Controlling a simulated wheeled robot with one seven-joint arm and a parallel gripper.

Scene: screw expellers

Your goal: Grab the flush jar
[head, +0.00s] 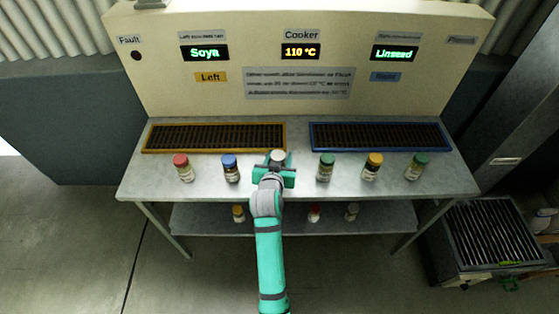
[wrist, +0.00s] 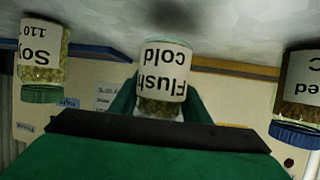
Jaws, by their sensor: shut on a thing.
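The flush jar (head: 278,156) has a pale grey lid and stands in the middle of the jar row in the head view. In the wrist view, which is upside down, its white label reads "Flush cold" on the flush jar (wrist: 165,72). My gripper (head: 274,174) has its teal fingers on both sides of the jar and is shut on it. The jar looks upright. I cannot tell whether its base touches the table.
Red-lidded (head: 184,167) and blue-lidded (head: 230,168) jars stand left on the metal table (head: 145,185). Green-lidded (head: 325,167), yellow-lidded (head: 372,166) and another green-lidded jar (head: 416,166) stand right. Two grates (head: 215,137) (head: 380,136) lie behind. Several jars sit on the lower shelf (head: 270,222).

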